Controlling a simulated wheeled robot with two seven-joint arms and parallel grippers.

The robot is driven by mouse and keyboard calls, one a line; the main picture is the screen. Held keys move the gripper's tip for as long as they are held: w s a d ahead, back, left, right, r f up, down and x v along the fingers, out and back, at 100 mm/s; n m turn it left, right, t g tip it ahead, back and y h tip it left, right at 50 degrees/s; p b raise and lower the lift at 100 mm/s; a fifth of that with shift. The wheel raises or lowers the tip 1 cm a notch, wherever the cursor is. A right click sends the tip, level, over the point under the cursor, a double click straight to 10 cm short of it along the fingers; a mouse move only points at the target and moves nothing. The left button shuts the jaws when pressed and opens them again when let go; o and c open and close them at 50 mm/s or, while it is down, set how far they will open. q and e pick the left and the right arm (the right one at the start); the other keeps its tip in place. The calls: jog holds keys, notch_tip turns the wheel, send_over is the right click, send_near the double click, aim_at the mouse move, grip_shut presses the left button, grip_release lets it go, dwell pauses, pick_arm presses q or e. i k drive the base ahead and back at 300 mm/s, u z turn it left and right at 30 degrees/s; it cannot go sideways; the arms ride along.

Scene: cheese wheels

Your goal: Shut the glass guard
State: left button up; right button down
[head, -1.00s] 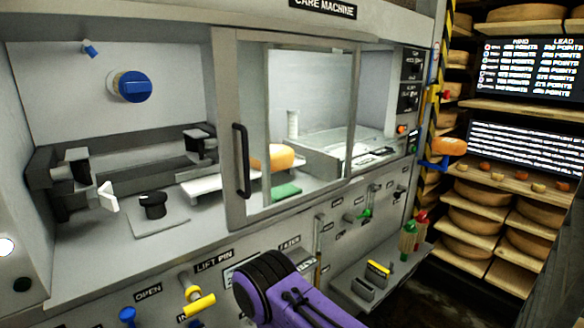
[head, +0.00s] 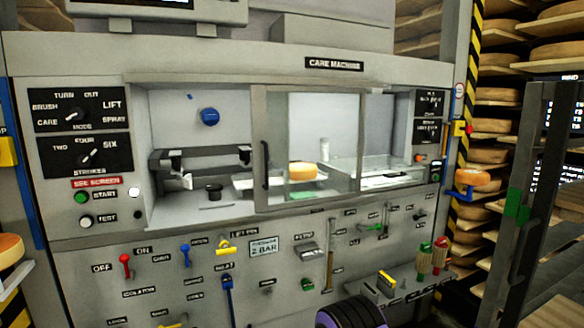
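The glass guard (head: 341,148) is a grey-framed clear panel with a dark vertical handle (head: 266,165) on its left edge. It stands across the middle of the care machine's opening. The left part of the opening (head: 178,125) is uncovered, showing a blue knob (head: 208,117) and dark clamps inside. A cheese wheel (head: 302,172) shows behind the glass on a pale tray. A purple and black link of my arm shows at the bottom edge. Neither of my grippers is in view, and nothing of mine touches the handle.
The care machine's front panel (head: 205,262) carries levers and knobs below the opening. A small shelf (head: 392,288) with bottles juts out at lower right. A dark upright frame (head: 528,190) stands in the right foreground, before cheese shelves (head: 490,147).

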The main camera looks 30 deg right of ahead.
aim_at(258, 99)
jog(key=z, duration=0.8)
jog(key=i, duration=1.7)
jog(key=u, duration=0.05)
